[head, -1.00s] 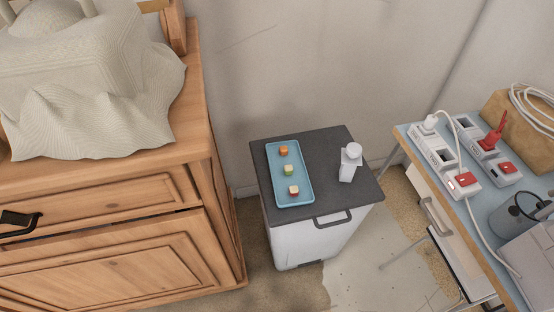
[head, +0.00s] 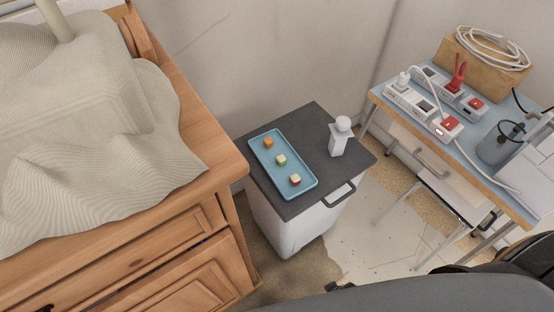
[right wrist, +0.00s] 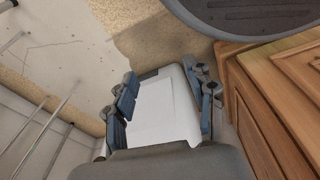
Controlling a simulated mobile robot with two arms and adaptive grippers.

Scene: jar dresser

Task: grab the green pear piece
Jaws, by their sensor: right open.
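The green pear piece (head: 281,160), a small pale-topped cube with green sides, sits in the middle of a blue tray (head: 308,189). An orange piece (head: 268,142) lies behind it and a red-sided piece (head: 295,180) in front, both apart from it. My right gripper (right wrist: 165,92) is open in the right wrist view, with bare white bin side seen between its fingers. No piece shows in that view. My right gripper is away from the tray in the head view, where part of my arm fills the bottom right. My left gripper is not in view.
The tray rests on the dark lid of a white bin (head: 290,232), beside a white bottle (head: 340,138). A wooden dresser (head: 190,225) with a draped cloth stands left. A blue table (head: 468,152) with power strips stands right. Floor shows between bin and table.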

